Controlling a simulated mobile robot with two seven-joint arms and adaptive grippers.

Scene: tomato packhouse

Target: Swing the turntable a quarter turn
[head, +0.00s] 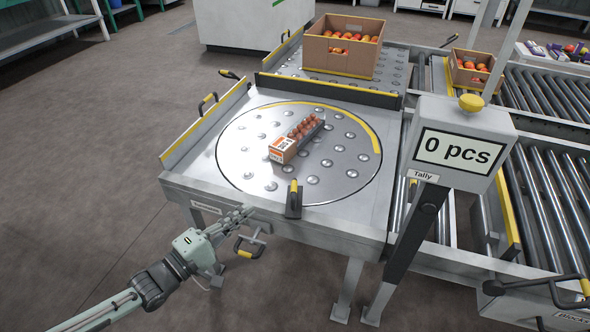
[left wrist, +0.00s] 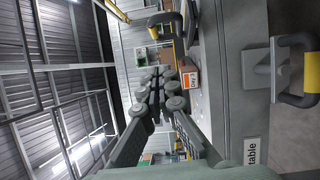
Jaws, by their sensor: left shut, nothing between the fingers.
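The turntable (head: 238,152) is a round steel plate with ball rollers, set in a grey table, with a yellow arc on its right rim. A carton of tomatoes (head: 283,151) lies aslant on it; its end also shows in the left wrist view (left wrist: 189,79). A black lever with a yellow tip (head: 294,200) stands at the plate's front edge. My left gripper (head: 249,211) is shut and empty at the table's front edge, left of the lever and apart from it. Its closed fingers fill the middle of the left wrist view (left wrist: 163,80). My right gripper is not in view.
A loop handle (head: 249,247) hangs on the table's front below my left gripper. A black-and-yellow stop bar (head: 330,91) crosses behind the plate, before a tomato crate (head: 343,51). The tally post (head: 408,240) and roller conveyor stand right. Floor at left is clear.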

